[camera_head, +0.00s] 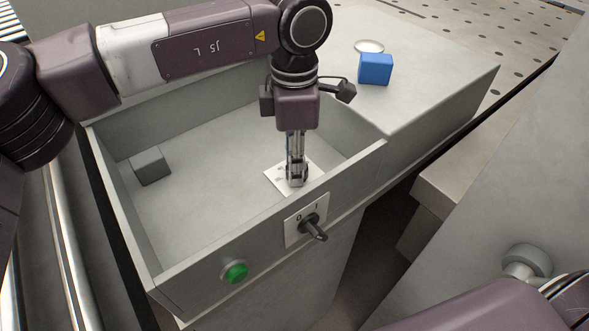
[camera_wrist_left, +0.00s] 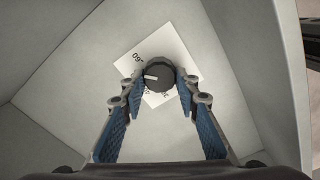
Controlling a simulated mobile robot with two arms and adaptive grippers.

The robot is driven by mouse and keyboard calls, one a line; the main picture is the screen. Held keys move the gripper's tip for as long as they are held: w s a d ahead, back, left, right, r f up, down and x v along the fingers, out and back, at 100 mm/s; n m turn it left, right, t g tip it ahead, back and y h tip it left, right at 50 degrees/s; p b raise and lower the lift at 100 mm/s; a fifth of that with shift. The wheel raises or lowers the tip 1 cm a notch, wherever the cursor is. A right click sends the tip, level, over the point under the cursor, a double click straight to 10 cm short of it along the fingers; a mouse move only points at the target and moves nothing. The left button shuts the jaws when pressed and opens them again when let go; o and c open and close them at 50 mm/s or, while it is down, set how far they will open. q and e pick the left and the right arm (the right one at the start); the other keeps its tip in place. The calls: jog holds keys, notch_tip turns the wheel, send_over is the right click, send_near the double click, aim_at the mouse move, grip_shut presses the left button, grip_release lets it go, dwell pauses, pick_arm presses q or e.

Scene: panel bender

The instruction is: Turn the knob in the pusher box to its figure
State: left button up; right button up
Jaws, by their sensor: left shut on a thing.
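The pusher box (camera_head: 140,243) is an open grey box. On its floor lies a white plate (camera_head: 275,179), seen also in the left wrist view (camera_wrist_left: 176,50). The dark round knob (camera_wrist_left: 160,75) sits on this plate. A white mark on it points left in that view. The plate's figure 60 shows at its upper left corner; other figures below the knob are partly hidden. My left gripper (camera_head: 297,179) reaches down into the box, shut on the knob, with a blue-padded finger (camera_wrist_left: 161,86) on each side. My right gripper is not in view.
A grey block (camera_head: 150,166) stands on the box floor at left. The front wall carries a 0/1 switch (camera_head: 311,226) and a green button (camera_head: 235,272). A blue block (camera_head: 376,68) and a pale disc (camera_head: 369,46) lie on the surface behind.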

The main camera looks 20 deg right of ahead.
pick_arm(q)
jog(key=n+b, duration=0.2)
jog(key=n, duration=0.1)
jog(key=shift+n+b, duration=0.55)
jog(key=shift+n, duration=0.25)
jog(key=shift+r, duration=0.1)
jog(key=o, duration=1.2)
jog(key=shift+c, duration=0.2)
notch_tip(320, 180, up, 12)
